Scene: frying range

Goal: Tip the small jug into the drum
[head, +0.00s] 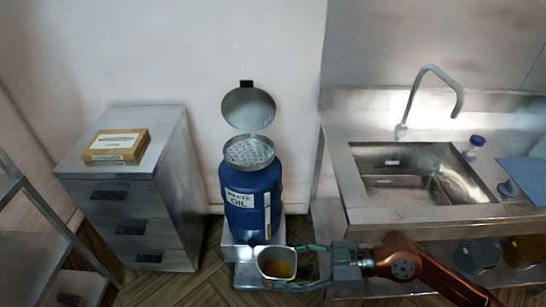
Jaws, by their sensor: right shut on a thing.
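The drum (238,215) is blue, labelled "WASTE OIL", and stands on a low metal stand at the middle. Its round lid (249,109) is raised, and a perforated strainer (249,152) covers the mouth. The small jug (264,252) is a metal vessel with amber liquid inside. My right gripper (300,265) comes in from the right and is shut on the jug. The jug looks about level, in front of the drum and lower in the picture than its mouth. My left gripper is not in view.
A steel sink counter (330,150) with a tap (430,75) stands at the right. A drawer cabinet (130,215) with a yellow box (116,145) on top stands at the left. Containers sit on the shelf under the counter. The wall is close behind the drum.

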